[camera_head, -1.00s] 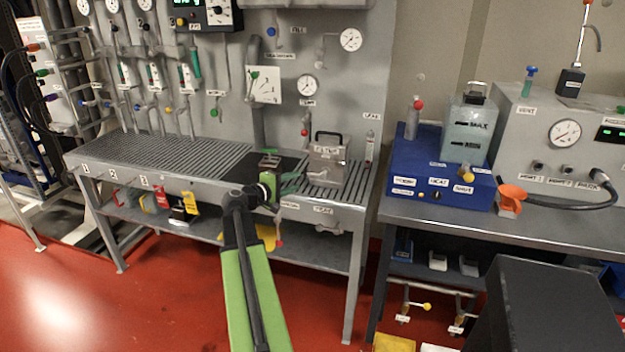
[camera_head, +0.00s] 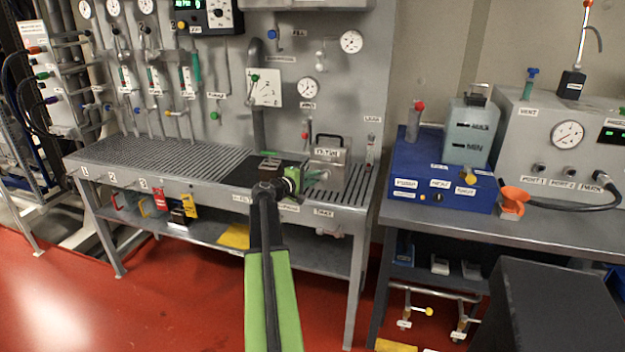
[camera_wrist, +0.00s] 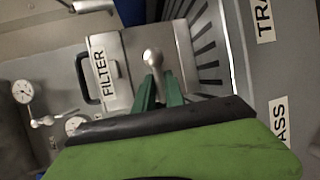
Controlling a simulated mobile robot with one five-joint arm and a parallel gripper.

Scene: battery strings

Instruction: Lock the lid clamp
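The metal filter box (camera_head: 327,155) with a black handle stands at the right end of the left bench. It also shows in the wrist view (camera_wrist: 117,75), with its FILTER label and handle. A pale metal lever with a round knob (camera_wrist: 152,57) sticks out in front of the box's edge, seemingly the lid clamp. My gripper (camera_head: 313,179) is just in front of the box. In the wrist view its two green fingers (camera_wrist: 159,92) stand close on either side of the lever's stem. Whether they press on it I cannot tell; the lever's lower part is hidden.
A slotted grate (camera_wrist: 207,45) lies beside the box. A gauge panel (camera_head: 262,110) rises behind the bench. A blue unit (camera_head: 440,178) with a clear tank stands on the right bench, across a narrow gap. Red floor (camera_head: 190,300) is open in front of the left bench.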

